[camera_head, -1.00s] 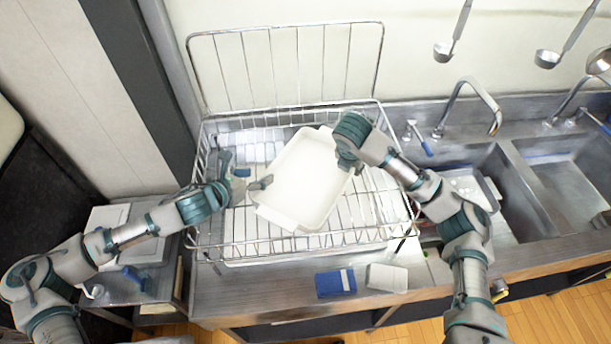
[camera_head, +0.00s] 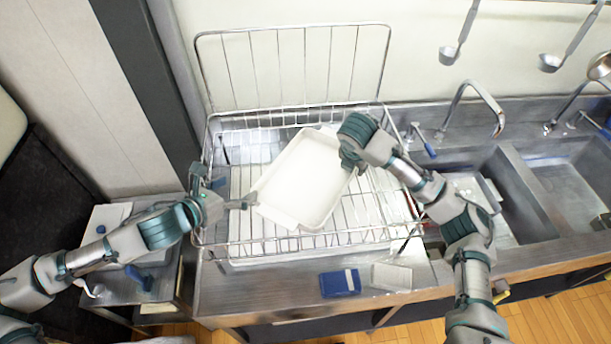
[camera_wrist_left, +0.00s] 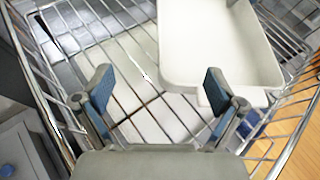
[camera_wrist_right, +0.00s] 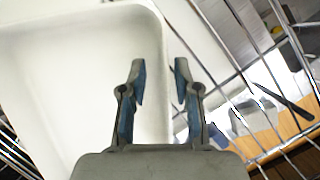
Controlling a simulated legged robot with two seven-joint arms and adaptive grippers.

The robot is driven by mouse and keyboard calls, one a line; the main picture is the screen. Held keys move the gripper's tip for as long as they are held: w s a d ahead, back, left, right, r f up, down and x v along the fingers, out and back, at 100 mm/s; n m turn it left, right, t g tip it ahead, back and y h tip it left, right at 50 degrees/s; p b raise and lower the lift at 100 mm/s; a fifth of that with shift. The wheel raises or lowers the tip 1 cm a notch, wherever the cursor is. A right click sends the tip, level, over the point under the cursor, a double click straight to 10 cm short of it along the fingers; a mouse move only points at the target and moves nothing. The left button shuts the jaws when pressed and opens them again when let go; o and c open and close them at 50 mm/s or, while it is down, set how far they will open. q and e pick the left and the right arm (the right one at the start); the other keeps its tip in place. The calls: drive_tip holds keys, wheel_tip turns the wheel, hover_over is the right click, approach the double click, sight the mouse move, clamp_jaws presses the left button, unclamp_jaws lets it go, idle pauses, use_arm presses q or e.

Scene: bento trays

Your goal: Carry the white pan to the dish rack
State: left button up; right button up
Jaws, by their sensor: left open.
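The white pan (camera_head: 300,183) lies tilted over the wire dish rack (camera_head: 218,238), inside its outline. Whether it rests fully on the wires is hidden. My left gripper (camera_head: 232,193) is open and empty beside the pan's left corner. The left wrist view shows its spread fingers (camera_wrist_left: 158,90) over the wires, the right finger near the pan's end handle. My right gripper is at the pan's upper right edge, its fingers hidden behind my wrist in the head view. In the right wrist view its partly spread fingers (camera_wrist_right: 160,80) are on either side of the pan's rim; contact is unclear.
A blue box (camera_head: 340,283) and a white block (camera_head: 391,276) lie on the counter before the rack. Faucets (camera_head: 470,105) and sink basins (camera_head: 560,185) are to the right. Ladles (camera_head: 550,60) hang above. A side table (camera_head: 150,285) stands at lower left.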

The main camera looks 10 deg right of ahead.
use_arm(q)
drive_tip(key=shift+s+a+r, duration=0.15)
drive_tip(key=shift+s+a, duration=0.15)
drive_tip(key=shift+s, duration=0.05)
use_arm(e)
drive_tip(key=shift+a, duration=0.1)
use_arm(q)
drive_tip(key=shift+d, duration=0.1)
use_arm(e)
drive_tip(key=shift+w+f, duration=0.1)
use_arm(q)
drive_tip(key=shift+w+d, duration=0.1)
use_arm(e)
drive_tip(key=shift+o, duration=0.9)
drive_tip(key=shift+d, duration=0.2)
use_arm(q)
drive_tip(key=shift+d, duration=0.1)
use_arm(e)
drive_tip(key=o, duration=0.6)
drive_tip(key=shift+w+d, duration=0.1)
drive_tip(key=shift+r, duration=0.2)
use_arm(q)
drive_tip(key=shift+a, duration=0.2)
use_arm(e)
drive_tip(key=v, duration=1.2)
drive_tip(key=shift+a+f, duration=0.15)
drive_tip(key=shift+a, duration=0.2)
